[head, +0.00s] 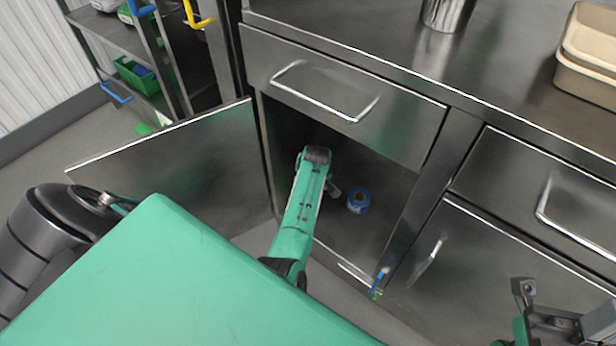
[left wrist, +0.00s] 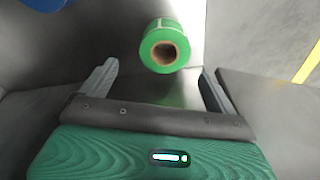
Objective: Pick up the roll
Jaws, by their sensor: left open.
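A green roll (left wrist: 165,45) with a brown cardboard core shows in the left wrist view, just beyond and between the fingers of my left gripper (left wrist: 160,68). The gripper is open and nothing is clamped in it. In the head view, my left arm reaches into the open cabinet and hides the green roll and most of the gripper. A blue roll (head: 358,201) lies in the cabinet, right of my arm. A blue object (left wrist: 45,3) is cut off at the top left of the wrist view. My right gripper (head: 555,318) is at the lower right, outside the cabinet; its jaw opening is unclear.
The cabinet door (head: 180,165) stands open on the left. A shut drawer (head: 345,95) is above the opening. The cabinet walls are close to my left gripper. A small blue and green item (head: 378,284) is at the opening's lower right edge. Beige containers (head: 588,75) sit on the counter.

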